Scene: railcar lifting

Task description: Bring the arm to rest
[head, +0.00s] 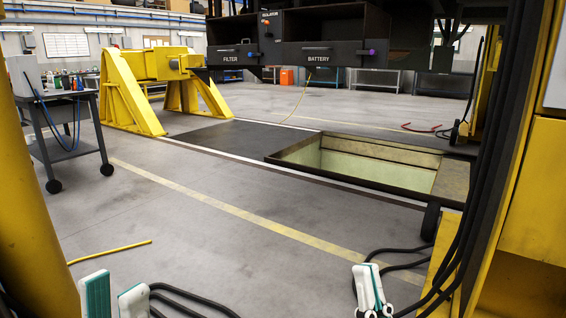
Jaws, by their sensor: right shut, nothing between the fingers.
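My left gripper (114,289) is at the bottom left edge of the head view. Its two white fingers with teal pads stand apart, with nothing seen between them. My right gripper (369,284) is at the bottom, right of centre, with its white fingers together and empty. Both grippers appear in front of the grey floor, and neither touches anything that I can see. The rest of both arms is mostly out of the frame.
A railcar underside with FILTER (231,58) and BATTERY (318,60) boxes hangs overhead. An open floor pit (365,160) lies ahead. A yellow jack stand (130,95) and a grey cart (72,150) are at left. Yellow columns flank me. Black cables lie near both grippers.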

